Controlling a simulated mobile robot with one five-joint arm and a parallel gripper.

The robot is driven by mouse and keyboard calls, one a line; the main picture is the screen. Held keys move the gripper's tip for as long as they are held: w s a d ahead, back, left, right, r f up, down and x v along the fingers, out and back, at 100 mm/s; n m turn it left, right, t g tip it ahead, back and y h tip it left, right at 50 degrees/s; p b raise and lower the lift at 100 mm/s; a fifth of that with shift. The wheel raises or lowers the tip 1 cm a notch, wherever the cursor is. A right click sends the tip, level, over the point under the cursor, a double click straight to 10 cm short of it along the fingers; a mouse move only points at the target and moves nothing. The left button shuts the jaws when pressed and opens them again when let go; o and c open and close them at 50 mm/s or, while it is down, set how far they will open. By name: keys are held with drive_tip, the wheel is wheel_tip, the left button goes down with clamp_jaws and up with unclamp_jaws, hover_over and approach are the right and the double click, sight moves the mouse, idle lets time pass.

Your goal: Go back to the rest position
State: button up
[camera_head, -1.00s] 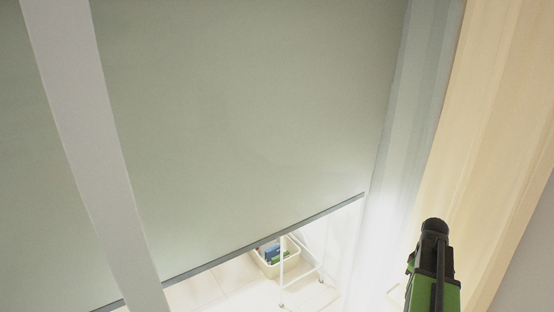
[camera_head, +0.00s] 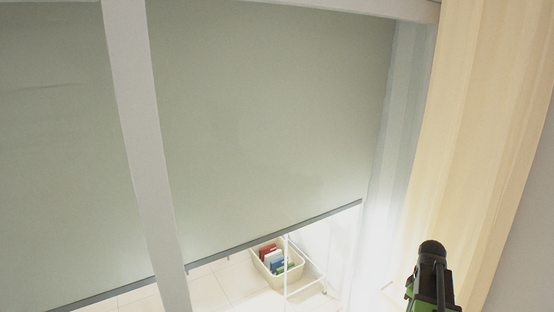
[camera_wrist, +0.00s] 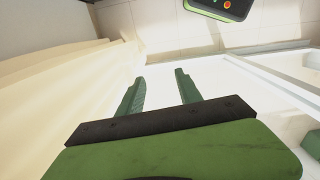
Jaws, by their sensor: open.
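My gripper (camera_wrist: 160,75) shows in the wrist view with its two green fingers spread apart. Nothing is between them, and a pale surface lies beyond. In the head view my black and green arm (camera_head: 433,282) stands at the lower right, in front of the cream curtain's lower part. The fingers cannot be made out there.
A grey-green blind (camera_head: 270,110) behind a white post (camera_head: 145,150) fills much of the head view. A cream curtain (camera_head: 480,130) hangs at the right. Below the blind, a cream basket (camera_head: 290,278) with coloured items stands on the tiled floor beside a white frame.

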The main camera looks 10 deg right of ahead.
drive_tip(key=w+a+f+n+b, duration=0.25)
drive_tip(key=a+f+b, duration=0.2)
drive_tip(key=a, duration=0.45)
drive_tip(key=w+a+f+n+b, duration=0.1)
drive_tip(key=w+a+f+b, duration=0.35)
drive_tip(key=a, duration=0.45)
drive_tip(key=s+a+f+m+b, duration=0.2)
drive_tip(key=a+f+m, duration=0.1)
drive_tip(key=a, duration=0.6)
drive_tip(key=s+a+f+m+b, duration=0.2)
drive_tip(key=a+m, duration=0.4)
drive_tip(key=a, duration=0.3)
drive_tip(key=shift+s+a+f+b, duration=0.35)
drive_tip(key=shift+f+b, duration=0.15)
drive_tip(key=shift+b, duration=0.2)
